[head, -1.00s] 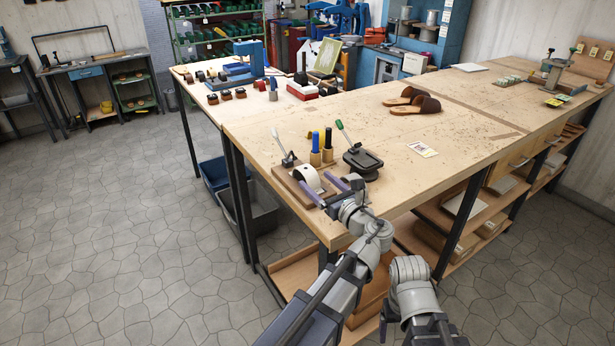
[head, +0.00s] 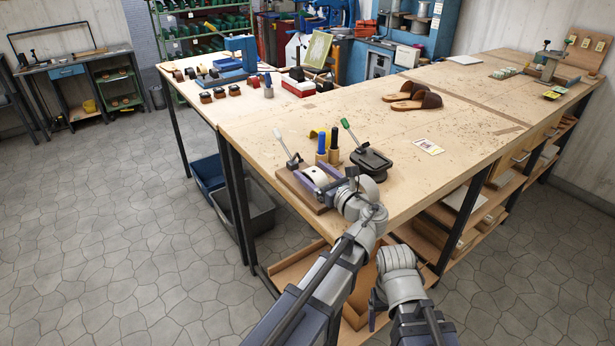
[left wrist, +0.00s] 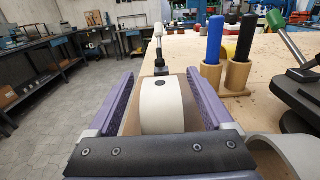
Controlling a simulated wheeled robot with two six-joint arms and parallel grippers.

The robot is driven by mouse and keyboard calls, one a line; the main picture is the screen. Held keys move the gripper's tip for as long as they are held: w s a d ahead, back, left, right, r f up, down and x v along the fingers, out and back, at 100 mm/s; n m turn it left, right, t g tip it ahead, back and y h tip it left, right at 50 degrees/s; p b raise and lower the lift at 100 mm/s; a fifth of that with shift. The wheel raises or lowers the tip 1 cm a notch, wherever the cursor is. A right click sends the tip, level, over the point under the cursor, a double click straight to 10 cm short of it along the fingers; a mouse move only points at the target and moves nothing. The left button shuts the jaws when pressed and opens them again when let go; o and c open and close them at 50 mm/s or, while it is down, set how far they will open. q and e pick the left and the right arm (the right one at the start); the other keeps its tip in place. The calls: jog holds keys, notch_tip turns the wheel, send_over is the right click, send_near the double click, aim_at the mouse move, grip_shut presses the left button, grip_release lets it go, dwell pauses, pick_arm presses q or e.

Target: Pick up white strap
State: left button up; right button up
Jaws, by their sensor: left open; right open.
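The white strap (left wrist: 161,107) is a curved band standing on a wooden block. In the head view the white strap (head: 316,176) shows near the bench's front left corner. My left gripper (left wrist: 160,75) is open, with one purple finger on each side of the strap. Gaps show between the fingers and the strap, and the gripper's dark body covers its near end. My left gripper also shows in the head view (head: 318,184).
A toggle clamp (head: 293,160) stands behind the strap. Blue and black handled tools (head: 328,146) in wooden holders and a dark lever press (head: 371,162) stand to the right. A pale curved piece (left wrist: 287,152) lies close to the right finger. Brown sandals (head: 412,98) lie farther back.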

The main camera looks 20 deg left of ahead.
pick_arm(q)
jog(key=shift+d+r, duration=0.1)
jog(key=shift+d, duration=0.1)
jog(key=shift+c, duration=0.2)
jog(key=shift+a, duration=0.15)
jog(key=c, duration=0.3)
grip_shut()
jog(key=shift+r, duration=0.1)
